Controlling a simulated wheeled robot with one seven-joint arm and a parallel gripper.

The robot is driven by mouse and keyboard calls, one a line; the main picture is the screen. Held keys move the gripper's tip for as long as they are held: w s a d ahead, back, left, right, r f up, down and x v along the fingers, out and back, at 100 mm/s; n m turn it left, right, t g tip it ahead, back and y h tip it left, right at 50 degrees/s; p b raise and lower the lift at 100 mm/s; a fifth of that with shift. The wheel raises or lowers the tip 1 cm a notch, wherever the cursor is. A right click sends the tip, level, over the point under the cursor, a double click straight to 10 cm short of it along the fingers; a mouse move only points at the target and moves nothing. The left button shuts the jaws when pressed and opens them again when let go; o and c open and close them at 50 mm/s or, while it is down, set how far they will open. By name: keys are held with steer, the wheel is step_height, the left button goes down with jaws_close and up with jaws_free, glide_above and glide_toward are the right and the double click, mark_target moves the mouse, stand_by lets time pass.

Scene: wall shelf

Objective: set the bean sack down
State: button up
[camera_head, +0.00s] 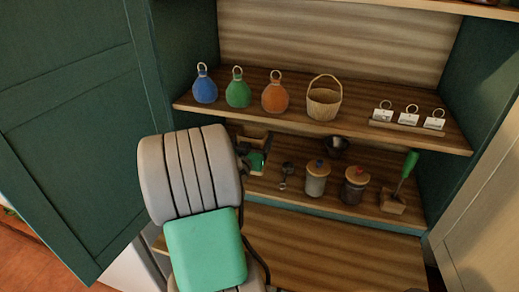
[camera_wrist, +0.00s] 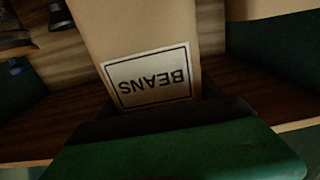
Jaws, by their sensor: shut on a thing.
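The bean sack (camera_wrist: 135,30) is a tan block-like packet with a white BEANS label, upside down in the wrist view. My gripper (camera_wrist: 160,115) is shut on it, its dark finger and green body in front of the sack's lower part in that view. In the head view my gripper (camera_head: 256,160) is partly hidden behind my arm, at the left end of the middle shelf (camera_head: 320,205). Only a small tan part of what seems to be the sack shows there. I cannot tell whether the sack touches the shelf.
The upper shelf (camera_head: 345,125) above holds coloured bottles and a basket (camera_head: 323,102). An open green door (camera_head: 70,120) stands left.

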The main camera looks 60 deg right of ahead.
steer(key=w+d+f, duration=0.2)
steer(key=d+f, duration=0.2)
steer(key=f, duration=0.5)
steer(key=shift+w+d+f, duration=0.15)
steer(key=shift+d+f, duration=0.05)
steer(key=shift+d, duration=0.15)
steer(key=o, duration=1.9)
